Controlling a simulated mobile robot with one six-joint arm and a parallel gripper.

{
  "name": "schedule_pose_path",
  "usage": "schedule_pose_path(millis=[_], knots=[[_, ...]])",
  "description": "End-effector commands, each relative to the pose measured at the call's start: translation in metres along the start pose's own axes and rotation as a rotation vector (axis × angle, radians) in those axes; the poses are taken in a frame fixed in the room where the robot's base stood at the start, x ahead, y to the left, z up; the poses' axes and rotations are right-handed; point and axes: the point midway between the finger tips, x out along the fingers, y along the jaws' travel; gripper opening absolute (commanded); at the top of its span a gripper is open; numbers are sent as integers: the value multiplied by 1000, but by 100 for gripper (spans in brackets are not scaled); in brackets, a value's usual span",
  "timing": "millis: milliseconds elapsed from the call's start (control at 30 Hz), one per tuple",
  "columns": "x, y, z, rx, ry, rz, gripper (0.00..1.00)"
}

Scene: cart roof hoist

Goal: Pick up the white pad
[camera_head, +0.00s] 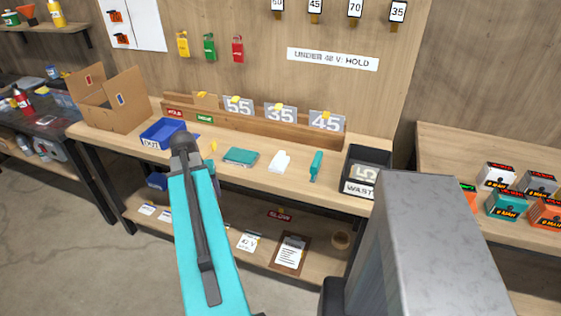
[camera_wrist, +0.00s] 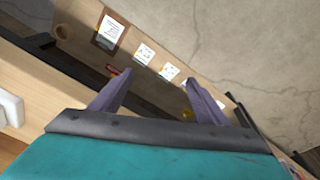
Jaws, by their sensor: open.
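The white pad (camera_head: 280,161) lies on the wooden workbench (camera_head: 225,178), between a teal flat case (camera_head: 240,156) and a teal handheld tool (camera_head: 316,166). A white block, likely the pad, shows at the left edge of the wrist view (camera_wrist: 10,108). My gripper (camera_wrist: 157,82) is open and empty. Its two purple-grey fingers point past the bench's front edge toward the lower shelf. In the head view my teal arm hides the fingers, and the arm's end is left of the pad, apart from it.
A blue bin (camera_head: 163,133) stands left on the bench and a black waste bin (camera_head: 362,178) right. Number plates (camera_head: 280,113) stand in a wooden rack behind. The lower shelf holds a clipboard (camera_head: 290,252) and cards. A cardboard box (camera_head: 112,97) is far left.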

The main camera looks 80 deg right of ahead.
Motion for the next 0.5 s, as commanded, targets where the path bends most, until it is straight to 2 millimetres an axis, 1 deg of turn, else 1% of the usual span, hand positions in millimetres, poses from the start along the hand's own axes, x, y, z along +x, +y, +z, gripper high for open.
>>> schedule_pose_path(millis=[33,167,200,367,400,467,500], knots=[[-11,20,-12,39,18,4,69],[-37,64,-33,126,57,14,69],[-46,78,-39,153,69,17,69],[-80,137,-57,259,116,33,69],[-90,152,-60,287,129,38,69],[-103,175,-64,327,147,45,69],[-112,190,-66,353,160,50,69]])
